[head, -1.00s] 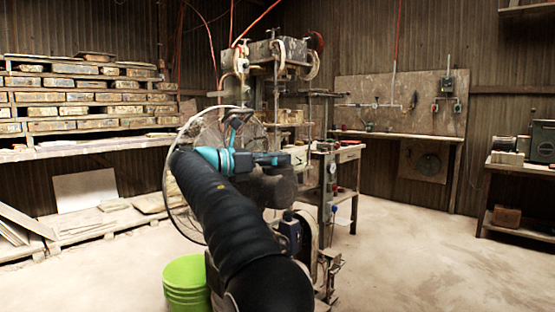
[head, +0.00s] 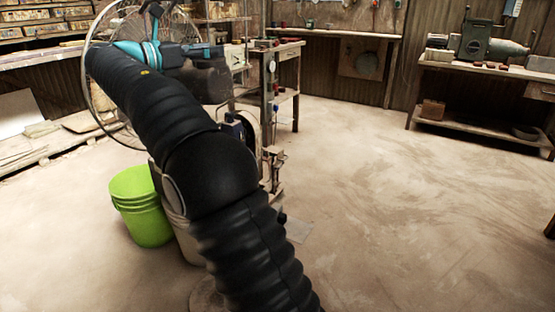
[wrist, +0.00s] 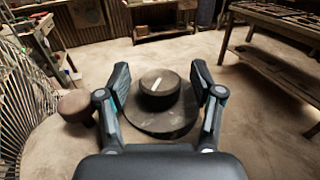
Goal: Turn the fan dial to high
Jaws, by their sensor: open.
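My gripper (wrist: 160,74) is open, with one finger on each side of the dial and a visible gap on both sides. The fan's wire guard (wrist: 18,105) shows at the left of the wrist view, and its rim (head: 88,75) shows behind my arm in the head view. The dial is hidden in the head view.
A brown round knob-like part (wrist: 76,105) stands left of the dial, near my left finger. A green bucket (head: 143,210) stands on the floor beside my arm. A workbench (head: 480,70) with machinery stands at the right. The floor between is clear.

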